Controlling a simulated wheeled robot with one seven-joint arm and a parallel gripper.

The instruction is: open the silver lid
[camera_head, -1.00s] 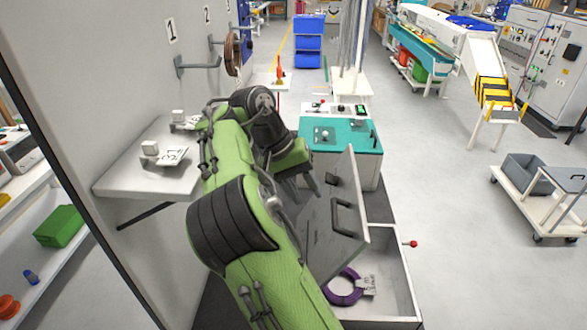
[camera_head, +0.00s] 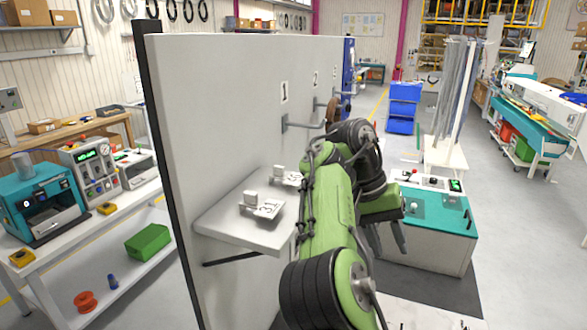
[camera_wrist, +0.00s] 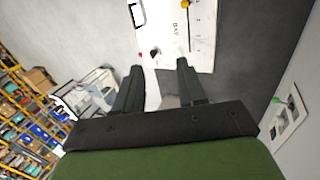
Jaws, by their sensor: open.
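My gripper (camera_head: 386,242) is open, with its two fingers pointing down in front of the teal-topped bench in the head view. In the wrist view the fingers of my gripper (camera_wrist: 159,70) are spread, with nothing visible held between them. A pale panel (camera_wrist: 190,35) marked "BAY", with a dark bar handle at its upper left, lies beyond the fingertips. I cannot tell for sure whether this panel is the silver lid. In the head view only a pale strip (camera_head: 432,314) shows at the bottom edge. The lid's angle is not visible there.
A grey wall panel (camera_head: 235,120) with hooks stands left of my arm. Its shelf (camera_head: 245,232) bears small tagged items. The teal-topped bench (camera_head: 425,245) stands beyond my gripper. A workbench with machines (camera_head: 120,205) is far left. Open floor (camera_head: 510,190) lies right.

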